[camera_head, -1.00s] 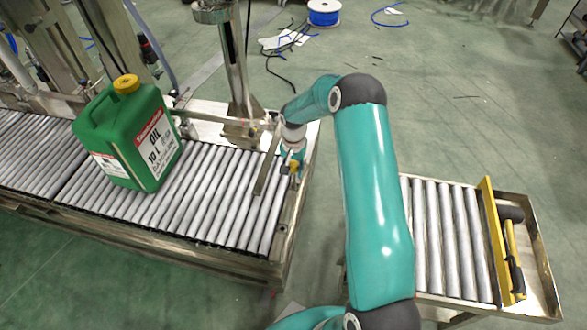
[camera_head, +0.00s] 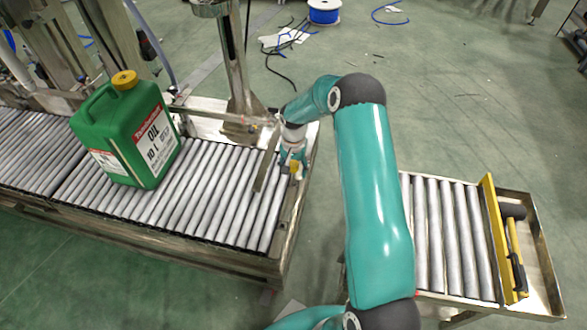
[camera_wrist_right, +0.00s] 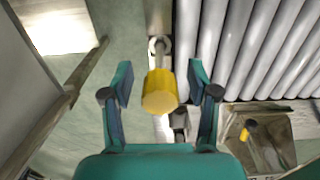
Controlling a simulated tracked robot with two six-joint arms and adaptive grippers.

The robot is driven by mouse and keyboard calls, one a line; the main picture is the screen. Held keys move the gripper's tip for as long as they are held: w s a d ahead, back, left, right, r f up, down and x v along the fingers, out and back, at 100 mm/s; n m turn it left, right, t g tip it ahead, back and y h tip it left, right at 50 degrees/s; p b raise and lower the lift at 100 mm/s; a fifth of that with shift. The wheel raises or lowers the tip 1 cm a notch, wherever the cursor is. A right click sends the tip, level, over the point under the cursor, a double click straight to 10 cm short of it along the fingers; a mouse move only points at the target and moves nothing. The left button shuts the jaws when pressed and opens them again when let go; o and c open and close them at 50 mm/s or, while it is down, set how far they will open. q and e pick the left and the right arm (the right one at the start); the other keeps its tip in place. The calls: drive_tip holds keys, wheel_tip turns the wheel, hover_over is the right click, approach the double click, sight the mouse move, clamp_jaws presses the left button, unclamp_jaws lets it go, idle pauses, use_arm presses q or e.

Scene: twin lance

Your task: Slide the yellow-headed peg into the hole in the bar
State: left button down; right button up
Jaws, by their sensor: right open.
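The peg's yellow head (camera_wrist_right: 160,92) is between the two fingers of my right gripper (camera_wrist_right: 160,76) in the right wrist view. The fingers are open, with a gap on each side of the head. Beyond the head a short metal shaft (camera_wrist_right: 160,52) shows. In the head view the yellow head (camera_head: 294,167) is small, near the conveyor's right end, with my right gripper (camera_head: 292,157) by it. A flat grey bar (camera_head: 265,172) slants over the rollers just left of it. The hole in the bar cannot be made out. My left gripper is not in view.
A green oil can (camera_head: 128,135) stands on the roller conveyor (camera_head: 215,200). A metal post (camera_head: 236,70) rises behind the bar. A second roller table (camera_head: 447,240) stands to the right, with a hammer (camera_head: 514,250) in its end tray. Floor lies between the two.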

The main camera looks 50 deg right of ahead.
drive_tip(key=shift+r, duration=0.15)
wheel_tip(320, 180, up, 12)
drive_tip(key=shift+f, duration=0.15)
idle(0.3)
drive_tip(key=shift+f, duration=0.1)
idle(0.4)
